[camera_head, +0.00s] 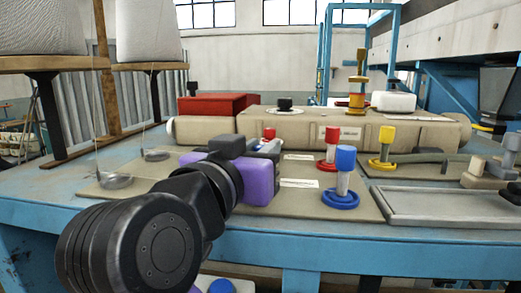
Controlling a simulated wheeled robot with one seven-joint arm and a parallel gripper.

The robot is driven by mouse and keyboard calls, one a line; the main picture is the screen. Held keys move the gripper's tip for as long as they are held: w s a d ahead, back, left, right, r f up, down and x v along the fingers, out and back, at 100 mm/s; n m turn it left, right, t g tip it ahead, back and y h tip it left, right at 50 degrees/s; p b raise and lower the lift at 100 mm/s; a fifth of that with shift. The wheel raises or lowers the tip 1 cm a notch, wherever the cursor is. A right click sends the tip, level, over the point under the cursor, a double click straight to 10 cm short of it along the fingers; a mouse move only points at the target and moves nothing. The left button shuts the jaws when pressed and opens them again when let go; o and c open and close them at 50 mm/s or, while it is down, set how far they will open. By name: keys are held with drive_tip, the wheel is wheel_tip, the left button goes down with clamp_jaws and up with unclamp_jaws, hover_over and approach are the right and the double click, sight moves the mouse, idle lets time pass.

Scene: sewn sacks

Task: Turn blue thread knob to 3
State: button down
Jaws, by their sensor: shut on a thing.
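The blue-topped knob (345,158) stands upright on a pale post, with a blue ring (340,201) around its foot, near the board's right front. Its pointer and any numbers cannot be read. My gripper (268,147), with a purple body (260,181), is left of this knob and apart from it. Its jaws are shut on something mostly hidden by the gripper. A small red top (269,132) shows right at the fingers; I cannot tell whether it is the held thing.
A red-topped knob (331,153) stands just behind the blue one, and a yellow-topped knob (386,143) stands farther right. A long beige machine body (400,132) lies behind, with a red box (212,104) at left. A shallow grey tray (440,219) lies at right.

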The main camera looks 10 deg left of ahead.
drive_tip(key=c, duration=1.2)
unclamp_jaws()
drive_tip(key=shift+c, duration=0.2)
drive_tip(key=shift+b+v, duration=1.4)
drive_tip(key=shift+v, duration=2.55)
